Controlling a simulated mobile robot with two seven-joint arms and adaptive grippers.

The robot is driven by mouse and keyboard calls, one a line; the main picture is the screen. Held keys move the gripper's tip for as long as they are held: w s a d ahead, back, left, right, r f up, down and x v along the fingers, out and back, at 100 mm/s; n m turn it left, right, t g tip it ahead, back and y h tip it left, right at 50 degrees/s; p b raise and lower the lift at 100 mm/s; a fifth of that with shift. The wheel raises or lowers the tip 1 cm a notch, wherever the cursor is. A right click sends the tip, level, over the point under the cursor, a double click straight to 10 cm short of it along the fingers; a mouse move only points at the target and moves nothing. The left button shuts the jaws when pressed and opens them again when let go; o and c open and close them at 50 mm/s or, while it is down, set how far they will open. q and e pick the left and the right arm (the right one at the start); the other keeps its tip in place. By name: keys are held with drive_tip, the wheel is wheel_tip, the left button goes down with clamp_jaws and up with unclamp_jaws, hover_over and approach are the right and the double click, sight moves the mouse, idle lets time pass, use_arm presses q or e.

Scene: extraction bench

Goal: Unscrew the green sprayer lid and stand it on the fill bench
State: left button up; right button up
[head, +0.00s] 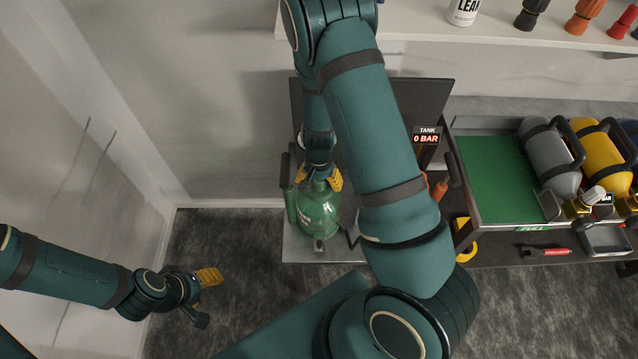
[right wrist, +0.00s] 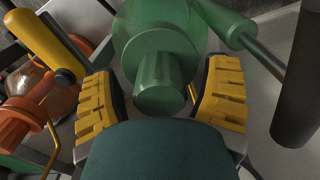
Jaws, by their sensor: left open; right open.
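The green sprayer (head: 318,207) stands on the grey fill bench (head: 300,248). Its green lid (right wrist: 161,82) shows close up in the right wrist view, seated on top of the sprayer's green body (right wrist: 165,22). My right gripper (right wrist: 165,98) is open, with a yellow-padded finger on each side of the lid and a visible gap to it. In the head view my right gripper (head: 320,180) is over the sprayer's top and hides the lid. My left gripper (head: 207,296) is open and empty over the floor at the lower left, away from the bench.
A green mat marked FULL (head: 495,180) lies right of the bench, beside grey (head: 550,160) and yellow (head: 605,155) cylinders. A panel reads TANK 0 BAR (head: 426,135). My right arm hides part of the bench. A shelf (head: 430,25) runs along the top.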

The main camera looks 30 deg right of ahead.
clamp_jaws()
drive_tip(key=n+b, duration=0.1)
drive_tip(key=n, duration=0.5)
drive_tip(key=shift+n, duration=0.3)
drive_tip(key=n+b, duration=0.1)
drive_tip(key=n, duration=0.7)
drive_tip(key=shift+n, duration=0.3)
drive_tip(key=n, duration=0.8)
drive_tip(key=shift+r+p, duration=0.15)
drive_tip(key=shift+p, duration=0.2)
drive_tip(key=n+p, duration=0.1)
drive_tip(key=n, duration=0.2)
drive_tip(key=shift+n, duration=0.7)
drive_tip(key=shift+o, duration=0.4)
unclamp_jaws()
